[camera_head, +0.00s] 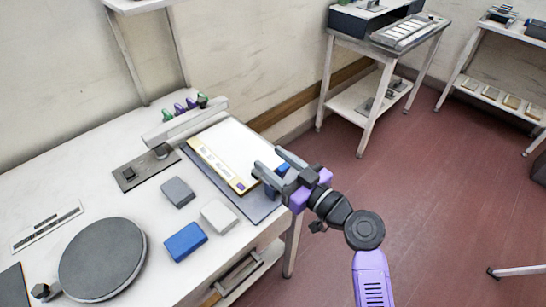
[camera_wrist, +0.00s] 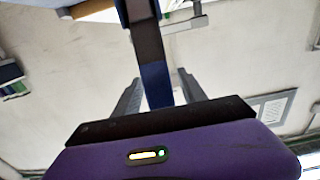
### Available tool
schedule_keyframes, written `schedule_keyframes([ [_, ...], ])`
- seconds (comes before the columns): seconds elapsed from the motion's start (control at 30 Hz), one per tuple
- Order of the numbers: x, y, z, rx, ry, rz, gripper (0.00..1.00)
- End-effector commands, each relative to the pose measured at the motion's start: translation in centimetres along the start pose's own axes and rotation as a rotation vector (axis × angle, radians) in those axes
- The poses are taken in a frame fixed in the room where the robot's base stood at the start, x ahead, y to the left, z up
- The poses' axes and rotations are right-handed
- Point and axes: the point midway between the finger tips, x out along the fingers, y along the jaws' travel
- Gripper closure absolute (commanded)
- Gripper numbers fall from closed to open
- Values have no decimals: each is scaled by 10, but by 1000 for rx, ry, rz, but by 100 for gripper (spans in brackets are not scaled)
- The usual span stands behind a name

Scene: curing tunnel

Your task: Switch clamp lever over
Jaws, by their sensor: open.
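My gripper (camera_head: 268,162) is open over the right edge of the white sheet on the near workbench. A small blue part (camera_head: 282,169), probably the lever's grip, shows between its fingers. In the wrist view a dark blue and grey bar (camera_wrist: 155,82) runs up between the two open fingers, with a gap on each side. I take it for the clamp lever; its base is hidden. The white board (camera_head: 232,150) with a yellow labelled edge lies on a grey plate (camera_head: 258,208) below my gripper.
On the bench (camera_head: 85,150) are a dark plate with knobs (camera_head: 146,170), a grey block (camera_head: 178,192), a white block (camera_head: 219,215), a blue block (camera_head: 186,241) and a round dark disc (camera_head: 102,259). A rail with coloured knobs (camera_head: 185,122) stands behind.

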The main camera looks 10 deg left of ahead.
Motion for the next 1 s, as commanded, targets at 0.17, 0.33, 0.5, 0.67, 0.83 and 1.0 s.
schedule_keyframes([
  [0.17, 6, 0, 0, 0, 0, 1, 51],
  [0.33, 6, 0, 0, 0, 0, 1, 51],
  [0.5, 5, 0, 0, 0, 0, 1, 82],
  [0.67, 5, 0, 0, 0, 0, 1, 100],
  [0.83, 5, 0, 0, 0, 0, 1, 100],
  [1.0, 5, 0, 0, 0, 0, 1, 100],
])
